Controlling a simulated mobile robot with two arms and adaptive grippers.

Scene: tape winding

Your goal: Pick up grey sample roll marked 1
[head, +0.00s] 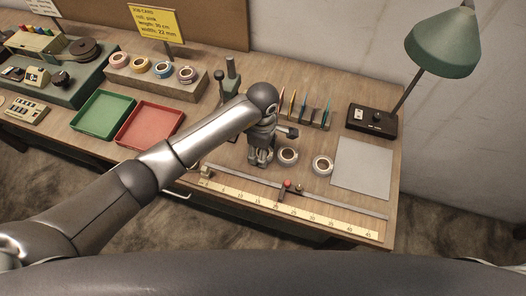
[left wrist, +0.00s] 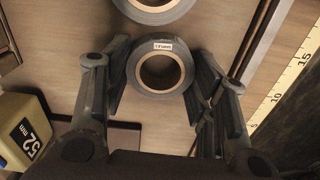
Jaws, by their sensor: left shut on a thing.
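My left gripper (head: 260,156) is low over the bench, left of two grey rolls. In the left wrist view, the left gripper (left wrist: 161,92) has its fingers on both sides of a grey sample roll (left wrist: 160,95) with a brown core and a small white label. The label's text is too small to read surely. In the head view this roll is hidden by the gripper. A second grey roll (head: 287,156), which also shows in the left wrist view (left wrist: 152,14), lies just beyond. A third grey roll (head: 322,165) lies further right. My right gripper is not in view.
A ruler (head: 285,204) with a rail and red knob runs along the front edge. A grey sheet (head: 362,168) lies at right, below the lamp (head: 442,42). Red (head: 150,125) and green (head: 103,115) trays lie left. Upright coloured pieces (head: 303,107) stand behind the rolls.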

